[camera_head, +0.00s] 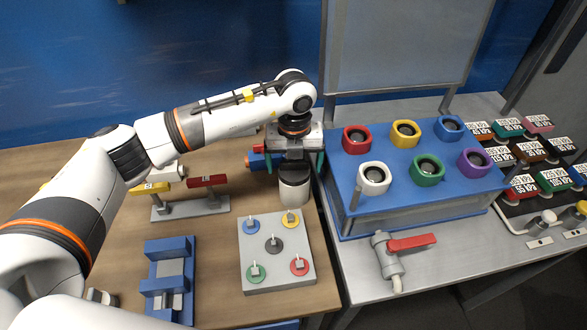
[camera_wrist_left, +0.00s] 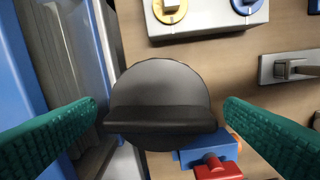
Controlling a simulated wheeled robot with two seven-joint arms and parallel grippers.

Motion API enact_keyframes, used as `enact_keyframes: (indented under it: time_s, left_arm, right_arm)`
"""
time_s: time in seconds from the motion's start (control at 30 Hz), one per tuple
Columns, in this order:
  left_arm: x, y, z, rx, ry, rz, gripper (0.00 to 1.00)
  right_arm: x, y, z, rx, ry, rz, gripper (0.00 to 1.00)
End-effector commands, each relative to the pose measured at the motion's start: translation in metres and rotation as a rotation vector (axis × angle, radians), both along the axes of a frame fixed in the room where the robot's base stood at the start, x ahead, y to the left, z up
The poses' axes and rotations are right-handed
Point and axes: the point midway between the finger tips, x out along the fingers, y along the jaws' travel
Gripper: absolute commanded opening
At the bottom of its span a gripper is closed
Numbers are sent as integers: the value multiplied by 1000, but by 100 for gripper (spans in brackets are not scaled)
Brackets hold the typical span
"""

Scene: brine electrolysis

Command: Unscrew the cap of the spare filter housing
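The spare filter housing (camera_head: 294,192) stands upright on the wooden table, a white cylinder with a dark cap (camera_head: 294,170) on top. In the left wrist view the cap (camera_wrist_left: 160,88) is a dark grey disc with a raised bar across it. My left gripper (camera_head: 295,160) points down over the cap. In the left wrist view, its two green-padded fingers (camera_wrist_left: 160,108) are spread on both sides of the cap, with narrow gaps. It appears to hold nothing. My right gripper is not in view.
A blue box (camera_head: 345,222) with coloured sockets stands close at the right. A grey plate (camera_head: 278,277) with coloured switches lies in front. A blue bracket (camera_head: 156,283) and a stand with red and yellow levers (camera_head: 190,208) are at the left. A blue-and-red fitting (camera_wrist_left: 205,150) sits beside the cap.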

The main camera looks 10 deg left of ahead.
Motion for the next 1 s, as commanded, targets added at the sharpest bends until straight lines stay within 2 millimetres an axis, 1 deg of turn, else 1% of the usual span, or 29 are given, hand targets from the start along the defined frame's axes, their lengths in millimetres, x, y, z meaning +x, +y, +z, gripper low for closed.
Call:
enact_keyframes:
  time_s: [0.03,0.07,0.3,0.37,0.4,0.47,0.57,0.73,1.0]
  left_arm:
    - [0,0,0,0,0,0,84]
    - [0,0,0,0,0,0,80]
    - [0,0,0,0,0,0,40]
    - [0,0,0,0,0,0,40]
    - [0,0,0,-1,0,2,36]
    - [0,0,0,-1,0,24,36]
    - [0,0,1,0,1,138,35]
    - [0,0,2,0,0,140,35]
    - [0,0,12,-1,-1,139,35]
  right_arm:
    - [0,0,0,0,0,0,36]
    - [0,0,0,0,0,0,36]
    - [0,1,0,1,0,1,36]
    - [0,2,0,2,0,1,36]
    - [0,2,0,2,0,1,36]
    - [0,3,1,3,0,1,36]
    - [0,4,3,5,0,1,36]
    - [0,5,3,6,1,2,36]
    - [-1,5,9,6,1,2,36]
